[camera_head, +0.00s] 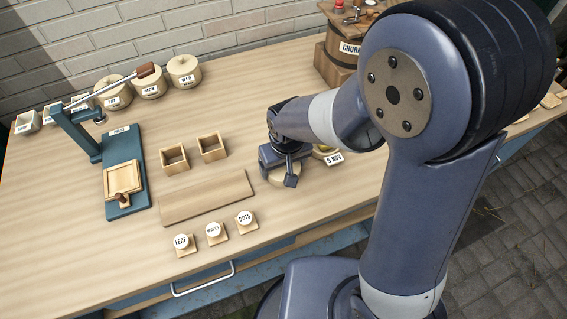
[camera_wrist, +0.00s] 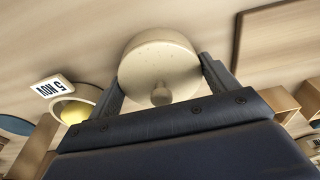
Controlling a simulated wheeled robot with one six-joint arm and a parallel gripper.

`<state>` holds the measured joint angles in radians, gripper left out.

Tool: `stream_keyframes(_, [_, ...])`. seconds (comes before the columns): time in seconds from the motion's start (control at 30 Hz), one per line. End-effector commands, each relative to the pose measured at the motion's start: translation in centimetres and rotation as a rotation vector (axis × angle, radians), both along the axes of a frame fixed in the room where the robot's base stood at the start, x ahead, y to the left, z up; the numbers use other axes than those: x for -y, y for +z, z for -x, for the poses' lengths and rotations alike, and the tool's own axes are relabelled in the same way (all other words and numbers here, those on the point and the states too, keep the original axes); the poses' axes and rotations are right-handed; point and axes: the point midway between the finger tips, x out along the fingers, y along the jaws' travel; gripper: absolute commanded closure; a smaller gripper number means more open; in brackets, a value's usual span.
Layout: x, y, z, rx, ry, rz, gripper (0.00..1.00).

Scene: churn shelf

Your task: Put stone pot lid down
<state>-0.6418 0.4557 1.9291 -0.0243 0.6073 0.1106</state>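The stone pot lid (camera_wrist: 158,65) is a round, pale, speckled disc with a small knob. My gripper (camera_wrist: 161,80) has one finger against each side of it and is shut on it. In the head view, the lid (camera_head: 284,175) shows under my gripper (camera_head: 283,165), low over the table; I cannot tell whether it touches the wood. Beside it, on the left in the wrist view, is an open round pot (camera_wrist: 78,106) with yellow contents and a "5 NOV" tag (camera_wrist: 52,88). My arm partly hides this pot in the head view.
A flat wooden board (camera_head: 207,198) and two small open boxes (camera_head: 174,158) lie left of my gripper. Three labelled round stamps (camera_head: 214,230) stand near the front edge. A blue press (camera_head: 122,170) is farther left, and a churn (camera_head: 338,58) stands behind.

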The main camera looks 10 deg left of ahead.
Motion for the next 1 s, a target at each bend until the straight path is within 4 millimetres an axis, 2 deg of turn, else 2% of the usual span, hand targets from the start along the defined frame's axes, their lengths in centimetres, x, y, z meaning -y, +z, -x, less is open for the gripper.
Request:
stream_keyframes(0.03, [0.0, 0.0, 0.0, 0.0, 0.0, 0.0, 0.15])
stream_keyframes(0.2, [0.0, 0.1, 0.0, 0.0, 0.0, 0.0, 0.01])
stream_keyframes(0.57, [0.0, 0.7, 0.0, 0.002, 0.0, -0.001, 0.0])
stream_keyframes(0.77, [0.2, 3.6, 0.3, 0.005, 0.0, -0.005, 0.0])
stream_keyframes(1.0, [0.5, 8.4, 0.9, 0.005, 0.0, -0.005, 0.0])
